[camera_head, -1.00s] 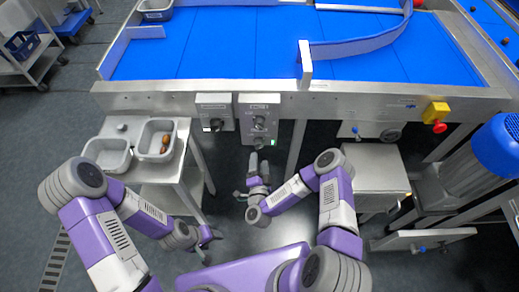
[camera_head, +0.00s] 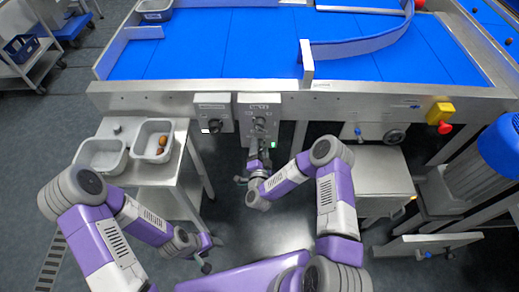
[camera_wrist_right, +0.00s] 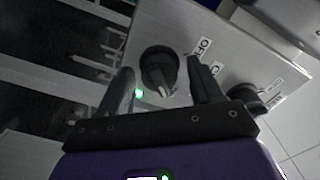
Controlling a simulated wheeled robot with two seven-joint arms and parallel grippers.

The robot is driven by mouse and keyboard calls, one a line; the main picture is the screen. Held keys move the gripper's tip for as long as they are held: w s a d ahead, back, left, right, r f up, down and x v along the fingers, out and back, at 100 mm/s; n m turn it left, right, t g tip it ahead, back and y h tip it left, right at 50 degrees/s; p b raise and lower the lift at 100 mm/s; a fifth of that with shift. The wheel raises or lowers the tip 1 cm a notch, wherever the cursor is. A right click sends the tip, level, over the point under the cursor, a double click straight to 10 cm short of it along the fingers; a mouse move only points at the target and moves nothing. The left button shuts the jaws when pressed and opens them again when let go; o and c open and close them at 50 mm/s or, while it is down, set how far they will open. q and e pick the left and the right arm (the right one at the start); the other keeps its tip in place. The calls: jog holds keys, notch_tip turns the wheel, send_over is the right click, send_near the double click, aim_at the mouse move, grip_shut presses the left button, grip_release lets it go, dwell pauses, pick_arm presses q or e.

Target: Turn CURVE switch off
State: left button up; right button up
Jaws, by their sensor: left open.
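A grey control box (camera_head: 259,101) with dark rotary knobs hangs on the conveyor's front edge; its label is too small to read in the head view. In the right wrist view a black rotary knob (camera_wrist_right: 158,66) with a pale pointer sits beside an OFF label (camera_wrist_right: 201,47) and a lit green lamp (camera_wrist_right: 138,93). My right gripper (camera_wrist_right: 159,74) is open, its two fingers on either side of this knob; contact cannot be told. In the head view my right gripper (camera_head: 257,152) is at the box's lower part. My left gripper (camera_head: 209,256) is open and empty, low at left.
A second knob (camera_wrist_right: 247,97) is close to the right finger in the wrist view. Another switch box (camera_head: 213,107) hangs just left. A steel stand holds two grey trays, one (camera_head: 137,146) with brown dates. A red emergency button (camera_head: 445,128) is at right.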

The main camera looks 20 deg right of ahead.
jog(key=c, duration=1)
jog(key=shift+c, duration=0.2)
jog(key=n+p, duration=0.1)
jog(key=n, duration=0.2)
jog(key=shift+a+r+n+p, duration=0.1)
jog(key=shift+n+p, duration=0.25)
jog(key=shift+n, duration=0.05)
jog(key=n+p, duration=0.1)
jog(key=n, duration=0.3)
jog(key=shift+n, duration=0.3)
jog(key=n, duration=0.4)
jog(key=shift+a+n, duration=0.1)
jog(key=shift+n, duration=0.2)
jog(key=shift+f+n, duration=0.2)
jog(key=shift+n, duration=2.3)
